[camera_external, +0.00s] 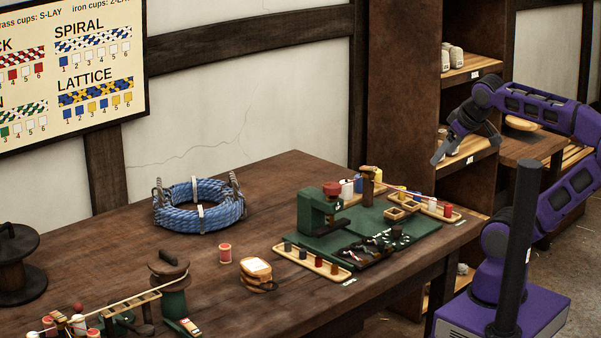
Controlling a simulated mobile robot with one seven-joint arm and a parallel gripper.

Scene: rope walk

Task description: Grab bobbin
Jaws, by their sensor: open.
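My gripper (466,148) is open and empty, raised beside the shelf unit, right of and above the table. Several bobbins are in view, and I cannot tell which one the task means. A red bobbin with pale ends (225,253) stands alone on the table. White bobbins (452,57) stand on the upper shelf. Small bobbins stand in the front wooden tray (327,270) and the right wooden tray (425,205). My gripper touches none of the bobbins on the table.
A blue rope coil (185,218) lies at the table's back. A dark spool (15,265) and a green-based winder (172,290) stand at the left. The shelf unit (400,95) rises close to my arm. The table (110,238) is bare between the spool and coil.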

